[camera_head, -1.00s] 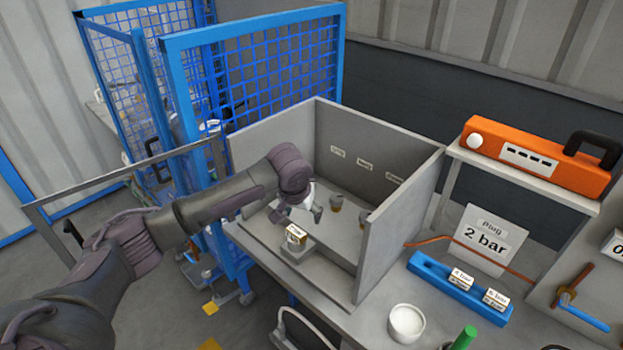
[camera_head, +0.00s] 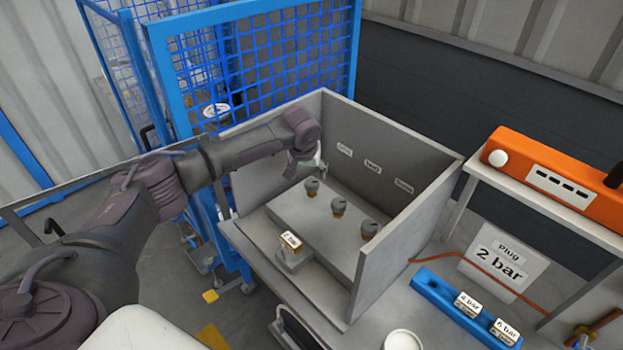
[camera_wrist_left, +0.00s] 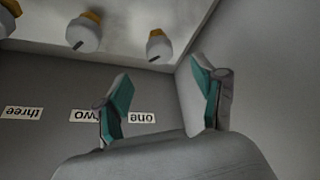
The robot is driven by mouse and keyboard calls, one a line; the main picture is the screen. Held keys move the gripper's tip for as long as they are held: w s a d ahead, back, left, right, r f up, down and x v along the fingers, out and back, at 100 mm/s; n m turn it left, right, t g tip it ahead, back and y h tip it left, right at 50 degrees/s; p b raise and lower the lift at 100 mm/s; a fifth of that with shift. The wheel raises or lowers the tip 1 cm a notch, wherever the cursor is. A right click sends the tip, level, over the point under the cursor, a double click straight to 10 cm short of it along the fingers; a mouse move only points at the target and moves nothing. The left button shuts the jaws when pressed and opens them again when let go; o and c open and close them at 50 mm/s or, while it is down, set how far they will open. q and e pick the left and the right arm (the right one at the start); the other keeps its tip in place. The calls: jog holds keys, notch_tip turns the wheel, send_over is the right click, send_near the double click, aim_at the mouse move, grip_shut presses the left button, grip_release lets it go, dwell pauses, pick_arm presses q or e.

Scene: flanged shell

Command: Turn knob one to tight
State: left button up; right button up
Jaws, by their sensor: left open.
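Three grey knobs with yellow-brown collars stand in a row on the grey panel inside the open box. Knob one (camera_head: 312,187) is the leftmost in the head view, and it also shows in the left wrist view (camera_wrist_left: 160,46). Knob two (camera_head: 338,207) is in the middle and knob three (camera_head: 369,229) is at the right. The label "one" (camera_wrist_left: 142,117) shows upside down in the wrist view. My left gripper (camera_head: 306,168) is open and empty, just above and behind knob one, apart from it. It also shows in the wrist view (camera_wrist_left: 160,82).
Grey box walls (camera_head: 400,200) stand behind and to the right of the knobs. A small labelled block (camera_head: 291,241) sits at the panel's front. A blue mesh fence (camera_head: 265,70) is behind on the left. A blue rail (camera_head: 450,305) with pressure tags lies right of the box.

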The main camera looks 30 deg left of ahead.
aim_at(311, 183)
pick_arm(q)
jog(key=x, duration=0.7)
jog(key=shift+w+f, duration=0.1)
jog(key=shift+w, duration=0.05)
jog(key=shift+w+f, duration=0.1)
jog(key=shift+f, duration=0.15)
jog(key=shift+w+f, duration=0.1)
jog(key=shift+f, duration=0.1)
jog(key=shift+a, duration=0.1)
jog(key=shift+c, duration=0.2)
jog(key=c, duration=1.1)
pick_arm(e)
jog(key=shift+w+d+r, duration=0.1)
jog(key=shift+w+r, duration=0.1)
jog(key=shift+w, duration=0.25)
jog(key=shift+w+r, duration=0.2)
jog(key=shift+w, duration=0.25)
